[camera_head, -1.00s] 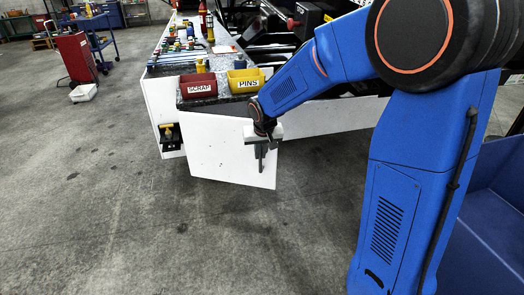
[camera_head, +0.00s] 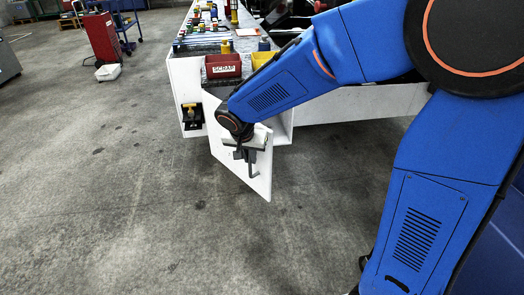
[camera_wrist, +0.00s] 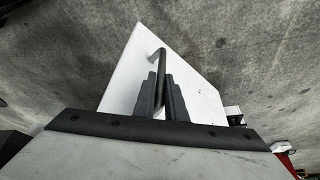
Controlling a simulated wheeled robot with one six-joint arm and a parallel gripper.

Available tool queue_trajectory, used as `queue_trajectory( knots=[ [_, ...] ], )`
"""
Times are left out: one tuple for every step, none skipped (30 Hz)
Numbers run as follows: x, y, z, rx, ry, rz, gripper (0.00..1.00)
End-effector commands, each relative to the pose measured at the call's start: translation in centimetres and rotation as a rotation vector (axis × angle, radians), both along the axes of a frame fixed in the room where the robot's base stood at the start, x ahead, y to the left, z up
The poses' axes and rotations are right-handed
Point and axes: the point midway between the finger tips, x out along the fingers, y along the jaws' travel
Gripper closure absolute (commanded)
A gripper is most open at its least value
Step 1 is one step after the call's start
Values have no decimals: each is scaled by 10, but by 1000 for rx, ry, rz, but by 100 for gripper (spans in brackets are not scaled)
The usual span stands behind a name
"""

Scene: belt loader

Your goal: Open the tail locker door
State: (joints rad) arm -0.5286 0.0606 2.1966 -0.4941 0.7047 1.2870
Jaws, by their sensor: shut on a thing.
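The white tail locker door (camera_head: 233,150) stands swung partly out from the end of the white bench, seen in the head view. It also fills the middle of the wrist view (camera_wrist: 200,95). A dark bar handle (camera_head: 254,165) is on its outer face; the handle also shows between the fingers in the wrist view (camera_wrist: 157,62). My gripper (camera_head: 250,152) is shut on this handle, with its two grey fingers on either side of the bar in the wrist view (camera_wrist: 161,100). The locker's inside is mostly hidden behind the door and my arm.
A red SCRAP bin (camera_head: 223,66) and a yellow bin (camera_head: 262,58) sit on the bench top above the door. A black bracket with a yellow item (camera_head: 191,114) is on the bench's left side. The concrete floor in front (camera_head: 130,200) is clear.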

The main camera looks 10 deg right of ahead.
Motion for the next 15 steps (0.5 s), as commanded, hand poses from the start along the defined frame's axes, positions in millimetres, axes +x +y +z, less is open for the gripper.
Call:
queue_trajectory(
  knots=[
    [-3,13,1,1,-3,-18,100],
    [-5,18,1,-1,-3,-35,100],
    [-8,25,1,1,-4,-58,100],
    [-10,31,1,1,-4,-76,100],
    [-12,36,1,1,-4,-92,100],
    [-14,43,1,1,-4,-114,100],
    [-16,48,1,1,-2,-129,100],
    [-17,53,1,1,-2,-143,100],
    [-19,59,1,1,-4,-163,100],
    [-20,63,1,1,-3,-178,100],
    [-21,68,1,2,-4,-189,100],
    [-23,73,1,1,-3,-186,100],
    [-24,77,1,1,-3,-186,100],
    [-24,80,1,1,-3,-185,100],
    [-25,85,1,1,-3,-186,100]
  ],
)
